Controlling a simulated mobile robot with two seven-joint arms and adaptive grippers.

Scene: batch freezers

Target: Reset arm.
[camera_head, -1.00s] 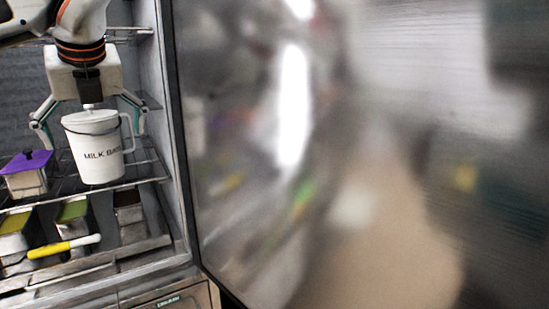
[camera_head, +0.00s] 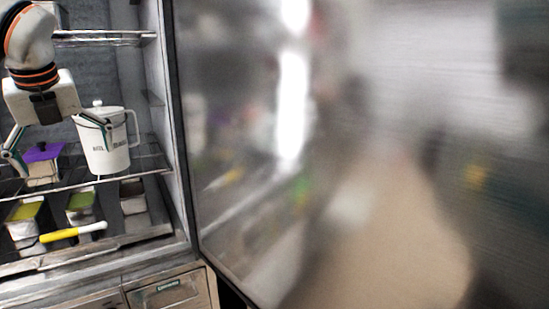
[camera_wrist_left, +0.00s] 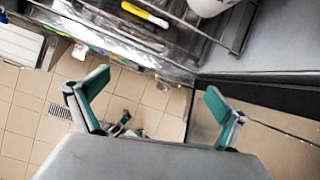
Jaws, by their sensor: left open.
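My left gripper (camera_head: 62,148) is open and empty in the head view, in front of the fridge shelf. Its fingers are spread wide, one near the purple-lidded container and one overlapping the white milk jug in the picture. The left wrist view shows its two green-padded fingers (camera_wrist_left: 155,108) apart, with tiled floor behind them. The white lidded milk jug (camera_head: 106,152) stands upright on the wire shelf, and part of it shows in the left wrist view (camera_wrist_left: 208,5). My right gripper is not in view.
A purple-lidded container (camera_head: 42,168) stands on the shelf, left of the jug. Lower down are green-lidded containers (camera_head: 80,210), a dark-lidded container (camera_head: 133,196) and a yellow-and-white tool (camera_head: 72,232). The open steel door (camera_head: 240,180) fills the right side.

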